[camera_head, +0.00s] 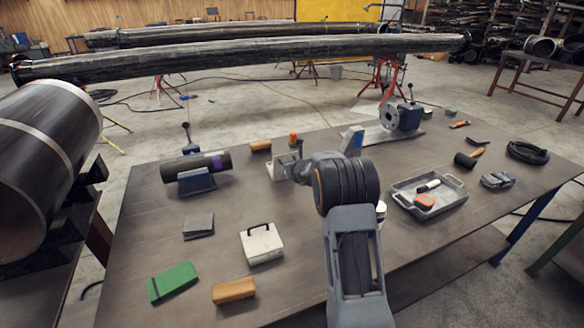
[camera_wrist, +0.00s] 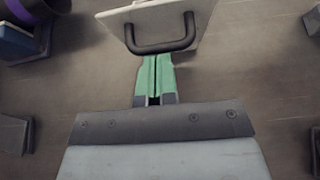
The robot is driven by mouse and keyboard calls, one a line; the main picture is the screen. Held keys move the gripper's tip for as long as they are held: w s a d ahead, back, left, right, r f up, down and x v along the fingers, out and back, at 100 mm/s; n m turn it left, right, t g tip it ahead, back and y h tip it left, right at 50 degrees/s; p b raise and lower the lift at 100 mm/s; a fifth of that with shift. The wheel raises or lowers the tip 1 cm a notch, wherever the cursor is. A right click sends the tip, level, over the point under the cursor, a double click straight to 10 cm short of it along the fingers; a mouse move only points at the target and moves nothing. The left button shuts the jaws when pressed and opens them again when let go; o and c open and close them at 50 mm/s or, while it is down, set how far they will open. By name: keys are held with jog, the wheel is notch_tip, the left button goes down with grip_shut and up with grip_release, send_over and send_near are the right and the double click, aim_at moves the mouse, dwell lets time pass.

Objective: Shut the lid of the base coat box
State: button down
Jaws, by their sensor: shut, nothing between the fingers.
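In the head view, a pale box (camera_head: 284,172) stands mid-table, just left of my wrist; its lid seems raised, but details are too small to be sure. In the wrist view, a pale lid panel (camera_wrist: 160,17) with a dark loop handle (camera_wrist: 160,46) fills the top centre. My gripper (camera_wrist: 155,60) has its green fingers together and empty, tips just below the handle; whether they touch it I cannot tell. In the head view my arm hides the fingers. A second white box (camera_head: 262,245), with a black handle, looks shut. No label is readable on either box.
A dark pipe with a purple band (camera_head: 196,168) rests on a blue stand left of the pale box. A grey block (camera_head: 198,226), green box (camera_head: 172,282) and wooden block (camera_head: 233,291) lie nearer. A grey tray (camera_head: 455,200) lies right of my arm.

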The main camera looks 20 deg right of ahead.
jog(key=shift+w+r, duration=0.1)
jog(key=shift+r, duration=0.05)
jog(key=shift+w+r, duration=0.15)
jog(key=shift+w, duration=0.05)
